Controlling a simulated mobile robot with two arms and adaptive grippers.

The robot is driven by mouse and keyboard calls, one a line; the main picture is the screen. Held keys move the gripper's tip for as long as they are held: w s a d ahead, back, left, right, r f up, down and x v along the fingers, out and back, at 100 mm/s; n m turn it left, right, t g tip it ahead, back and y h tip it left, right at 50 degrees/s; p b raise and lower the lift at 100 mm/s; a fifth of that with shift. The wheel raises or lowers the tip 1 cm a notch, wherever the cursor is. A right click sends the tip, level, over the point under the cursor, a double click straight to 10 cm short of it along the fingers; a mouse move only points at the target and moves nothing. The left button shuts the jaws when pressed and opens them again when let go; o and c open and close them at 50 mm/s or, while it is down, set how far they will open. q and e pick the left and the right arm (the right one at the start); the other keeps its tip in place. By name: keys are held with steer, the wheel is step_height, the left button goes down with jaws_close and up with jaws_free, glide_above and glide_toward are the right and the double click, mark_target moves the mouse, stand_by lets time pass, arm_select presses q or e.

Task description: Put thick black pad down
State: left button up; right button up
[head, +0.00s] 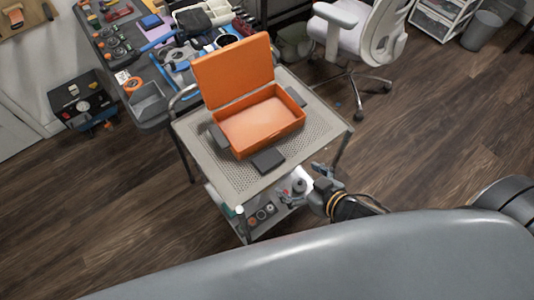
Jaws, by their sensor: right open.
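An open orange box (262,122) with its lid raised sits on the perforated top of a grey cart (190,130). A thick black pad (268,161) lies flat on the cart top by the front of the box, near the cart's front edge. My right gripper (303,183) is open and empty just off the cart's front right edge, apart from the pad. My left gripper is not in view.
Dark grey pieces sit at the box's left side (218,136) and right side (296,96). A cluttered workbench stands behind the cart. A white office chair (362,35) stands at the back right. The wooden floor (440,120) at right is clear.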

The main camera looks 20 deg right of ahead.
glide_toward(268, 159)
steer(key=x, duration=0.2)
steer(key=shift+w+f, duration=0.2)
steer(key=shift+f, duration=0.25)
steer(key=shift+w+a+f+p, duration=0.2)
steer(key=shift+w+p, duration=0.1)
steer(key=shift+w, duration=0.2)
steer(key=x, duration=0.4)
steer(key=shift+w+a, duration=0.1)
steer(key=shift+w, duration=0.05)
steer(key=shift+r, duration=0.1)
steer(key=c, duration=1.5)
